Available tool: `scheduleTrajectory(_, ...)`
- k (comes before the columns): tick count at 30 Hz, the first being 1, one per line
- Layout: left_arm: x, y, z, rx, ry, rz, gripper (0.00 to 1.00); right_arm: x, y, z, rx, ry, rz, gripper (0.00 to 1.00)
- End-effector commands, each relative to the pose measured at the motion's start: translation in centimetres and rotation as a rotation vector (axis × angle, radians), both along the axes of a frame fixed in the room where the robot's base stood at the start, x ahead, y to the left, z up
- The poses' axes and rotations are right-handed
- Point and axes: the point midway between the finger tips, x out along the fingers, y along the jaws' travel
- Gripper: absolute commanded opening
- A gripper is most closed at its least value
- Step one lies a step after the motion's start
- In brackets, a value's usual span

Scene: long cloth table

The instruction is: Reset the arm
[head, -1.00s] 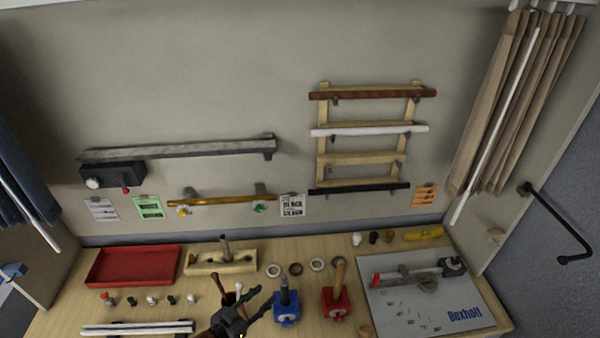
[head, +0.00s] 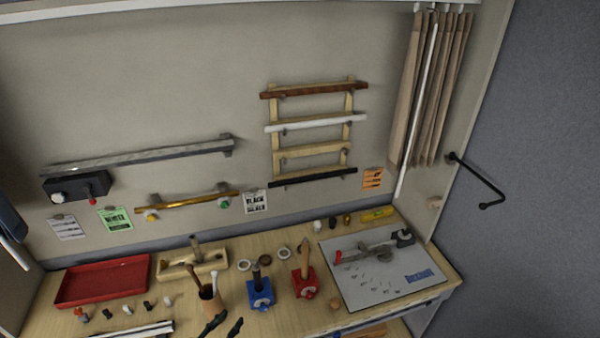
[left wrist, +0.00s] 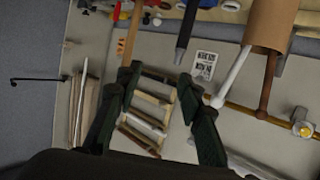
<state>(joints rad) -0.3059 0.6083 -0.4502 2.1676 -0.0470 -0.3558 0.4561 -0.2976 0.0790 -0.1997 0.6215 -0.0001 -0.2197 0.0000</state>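My left gripper (head: 223,327) shows at the bottom edge of the head view, only its dark fingertips inside the picture. It is just in front of a brown cup (head: 211,304) holding sticks. In the left wrist view my left gripper (left wrist: 157,82) has its two dark green fingers spread apart with nothing between them; the wall rack is seen beyond the gap. The cup (left wrist: 272,25) appears at the upper right there, apart from the fingers. My right gripper is in neither view.
A blue block (head: 261,292) and a red block (head: 306,284) with upright handles stand right of the cup. A red tray (head: 104,282) lies left, a grey board (head: 385,267) right. A wooden rack (head: 313,151) hangs on the wall; a black bar (head: 476,180) juts out at right.

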Motion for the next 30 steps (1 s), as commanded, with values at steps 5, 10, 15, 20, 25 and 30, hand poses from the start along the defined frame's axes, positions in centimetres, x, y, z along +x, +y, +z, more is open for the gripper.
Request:
scheduleTrajectory(5,-0.1,0.6,-0.6,0.021,0.033,0.036,0.35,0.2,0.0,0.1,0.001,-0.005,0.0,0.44)
scheduleTrajectory(10,-0.6,1.8,-1.5,0.054,0.087,0.089,0.35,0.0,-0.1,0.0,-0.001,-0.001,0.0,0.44)
scheduleTrajectory(15,-2.0,3.9,-3.0,0.099,0.173,0.165,0.35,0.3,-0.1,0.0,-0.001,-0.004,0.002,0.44)
scheduleTrajectory(20,-4.6,6.5,-4.8,0.15,0.295,0.25,0.35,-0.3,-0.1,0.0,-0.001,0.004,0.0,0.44)
scheduleTrajectory(25,-9.3,9.6,-7.1,0.205,0.474,0.339,0.35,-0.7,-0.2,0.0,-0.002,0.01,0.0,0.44)
scheduleTrajectory(30,-14.5,11.6,-8.8,0.244,0.648,0.392,0.35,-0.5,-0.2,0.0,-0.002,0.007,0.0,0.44)
